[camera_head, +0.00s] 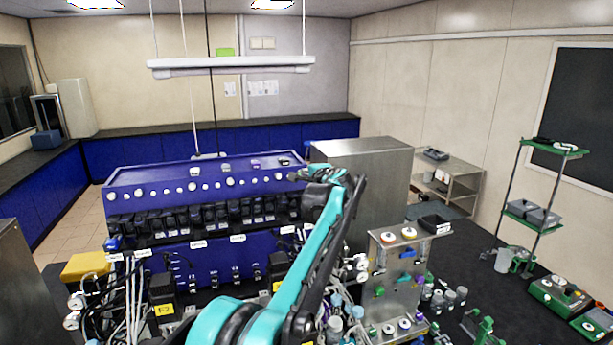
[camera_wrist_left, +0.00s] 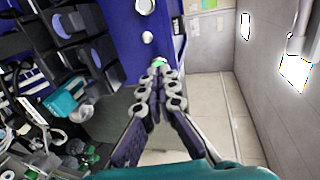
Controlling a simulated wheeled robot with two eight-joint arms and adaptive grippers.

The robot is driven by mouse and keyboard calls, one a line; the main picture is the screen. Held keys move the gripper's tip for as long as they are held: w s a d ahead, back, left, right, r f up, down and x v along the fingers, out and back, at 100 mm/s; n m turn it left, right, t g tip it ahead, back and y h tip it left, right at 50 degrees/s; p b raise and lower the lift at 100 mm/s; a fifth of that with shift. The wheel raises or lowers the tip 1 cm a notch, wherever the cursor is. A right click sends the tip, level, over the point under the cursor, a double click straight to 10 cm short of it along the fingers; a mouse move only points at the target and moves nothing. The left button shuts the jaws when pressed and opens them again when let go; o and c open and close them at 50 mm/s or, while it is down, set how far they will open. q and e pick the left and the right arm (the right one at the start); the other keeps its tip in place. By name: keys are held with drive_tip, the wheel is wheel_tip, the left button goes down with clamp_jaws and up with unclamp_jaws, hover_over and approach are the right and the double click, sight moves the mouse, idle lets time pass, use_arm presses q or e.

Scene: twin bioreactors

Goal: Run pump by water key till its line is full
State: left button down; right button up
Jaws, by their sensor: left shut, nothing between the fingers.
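The blue bioreactor console (camera_head: 150,182) stands in the middle of the head view, with a row of round white keys (camera_head: 230,181) along its upper front. Below them runs a row of black pump heads (camera_head: 205,217). The key labels are too small to read, so I cannot tell which is the water key. My left gripper (camera_head: 297,176) is shut and empty at the right end of the key row. The line's filling cannot be made out.
A steel cabinet (camera_head: 375,165) stands just right of the console. A steel stand with knobs (camera_head: 399,275) and several small bottles (camera_head: 445,298) are on the dark bench at right. Tubes and cables (camera_head: 125,300) crowd the front left.

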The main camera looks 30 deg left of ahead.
use_arm(q)
drive_tip(key=shift+w+a+f, duration=0.1)
drive_tip(key=shift+w+a, duration=0.1)
drive_tip(key=shift+a, duration=0.05)
drive_tip(key=shift+p+x, duration=0.3)
drive_tip(key=shift+x, duration=0.8)
drive_tip(key=v, duration=0.3)
idle(0.3)
